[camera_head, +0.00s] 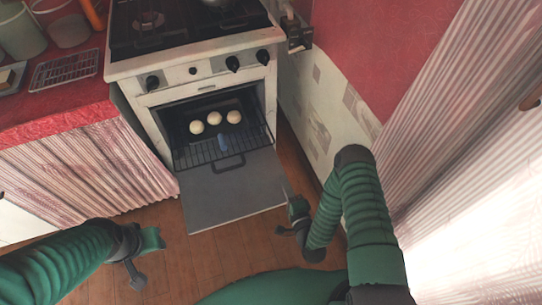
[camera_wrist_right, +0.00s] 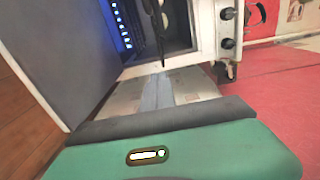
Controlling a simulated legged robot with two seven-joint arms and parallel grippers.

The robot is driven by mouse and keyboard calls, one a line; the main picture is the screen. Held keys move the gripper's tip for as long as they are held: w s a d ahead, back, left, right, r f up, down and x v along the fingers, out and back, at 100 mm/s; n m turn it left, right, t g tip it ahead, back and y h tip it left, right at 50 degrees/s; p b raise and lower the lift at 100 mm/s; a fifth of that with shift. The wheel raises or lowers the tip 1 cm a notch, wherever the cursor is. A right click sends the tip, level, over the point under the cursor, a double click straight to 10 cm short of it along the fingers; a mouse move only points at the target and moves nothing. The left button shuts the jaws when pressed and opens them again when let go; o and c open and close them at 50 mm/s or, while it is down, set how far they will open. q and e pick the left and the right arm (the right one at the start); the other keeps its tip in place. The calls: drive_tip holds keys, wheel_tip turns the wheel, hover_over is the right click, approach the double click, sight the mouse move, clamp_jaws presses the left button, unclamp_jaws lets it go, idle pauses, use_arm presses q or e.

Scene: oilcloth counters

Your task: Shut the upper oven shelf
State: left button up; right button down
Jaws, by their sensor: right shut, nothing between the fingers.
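The white oven (camera_head: 195,85) stands with its grey door (camera_head: 235,190) folded down and open. Inside, a dark wire shelf (camera_head: 200,154) reaches out toward the door, with a dark loop (camera_head: 228,162) at its front. I cannot tell upper from lower shelf. Three pale round items (camera_head: 214,121) are in the oven. My right gripper (camera_head: 293,214) is shut and empty, just right of the door's outer corner. In the right wrist view, the door (camera_wrist_right: 60,50) is at left and the oven opening ahead. My left gripper (camera_head: 149,262) is open and empty, left of the door.
A red counter (camera_head: 60,108) with a wire rack (camera_head: 65,70) and pots stands left of the oven, a striped curtain (camera_head: 85,170) below. A tiled wall (camera_head: 320,100) is close on the right. Wooden floor (camera_head: 215,260) is clear before the door.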

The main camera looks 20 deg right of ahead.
drive_tip(key=b, duration=0.3)
approach(267, 146)
drive_tip(key=w, duration=0.7)
drive_tip(key=shift+b, duration=0.4)
